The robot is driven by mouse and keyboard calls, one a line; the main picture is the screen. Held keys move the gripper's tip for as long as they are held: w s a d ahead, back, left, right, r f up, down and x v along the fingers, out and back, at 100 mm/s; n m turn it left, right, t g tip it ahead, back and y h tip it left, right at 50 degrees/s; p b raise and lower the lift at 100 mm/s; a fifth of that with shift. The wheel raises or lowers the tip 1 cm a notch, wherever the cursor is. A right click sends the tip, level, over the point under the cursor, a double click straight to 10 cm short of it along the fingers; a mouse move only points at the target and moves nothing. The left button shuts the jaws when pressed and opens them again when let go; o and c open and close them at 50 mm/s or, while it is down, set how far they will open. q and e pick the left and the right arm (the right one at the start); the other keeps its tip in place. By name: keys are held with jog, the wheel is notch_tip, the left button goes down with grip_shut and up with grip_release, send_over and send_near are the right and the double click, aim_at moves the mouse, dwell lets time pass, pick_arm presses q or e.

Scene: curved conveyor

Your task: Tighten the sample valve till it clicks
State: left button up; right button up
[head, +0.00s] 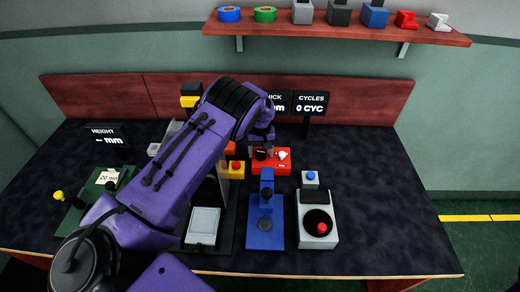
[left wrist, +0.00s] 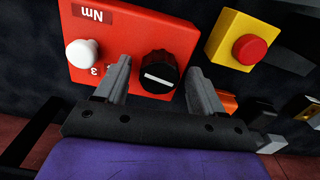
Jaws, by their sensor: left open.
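A red box (head: 285,168) sits near the middle of the table, with a black round knob and a white knob (head: 282,154) on top. In the left wrist view the black knob (left wrist: 159,72) has a white line across its face. The white knob (left wrist: 83,53) is to its left, below a label reading "Nm". No part is marked as the sample valve. My left gripper (left wrist: 157,66) is open, its fingers on either side of the black knob. I cannot tell whether they touch it. In the head view my left arm reaches over the table to the box. My right gripper is not in view.
A yellow box with a red button (left wrist: 249,50) stands close beside the red box. Signs (head: 312,103) stand behind. The table's right side is clear.

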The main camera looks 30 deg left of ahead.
pick_arm(q)
jog(key=shift+f, duration=0.35)
jog(key=shift+c, duration=0.4)
jog(key=c, duration=1)
jog(key=shift+f+m+b, duration=0.15)
jog(key=shift+m+b, duration=0.45)
jog(key=shift+m, duration=1.4)
